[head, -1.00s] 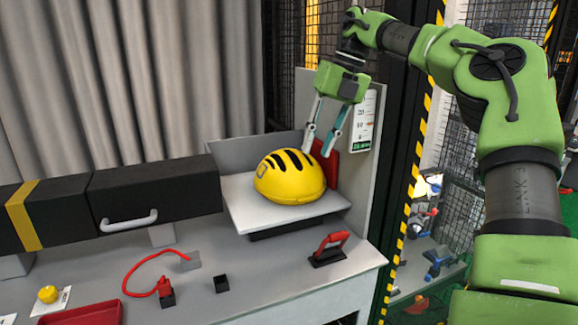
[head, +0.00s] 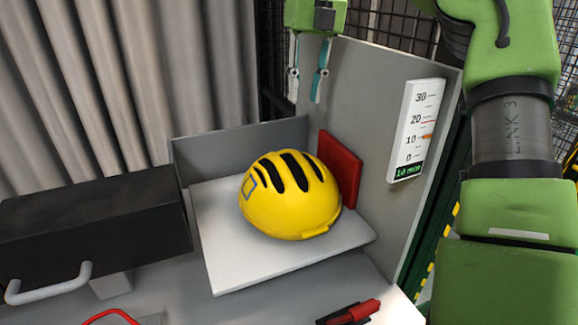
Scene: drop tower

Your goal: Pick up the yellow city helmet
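The yellow city helmet (head: 285,212) rests on a white platform (head: 228,262), with dark vent slots on top and a small square mark on its left side. My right gripper (head: 305,92) is above and behind the helmet in the picture, fingers pointing down. Its two fingertips are apart with nothing between them, and it does not touch the helmet. My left gripper is not in view.
A red pad (head: 341,168) stands right behind the helmet. Grey walls enclose the platform at the back and right; a gauge (head: 416,130) hangs on the right wall. A black box (head: 95,225) with a handle lies left. A red-handled part (head: 352,313) is in front.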

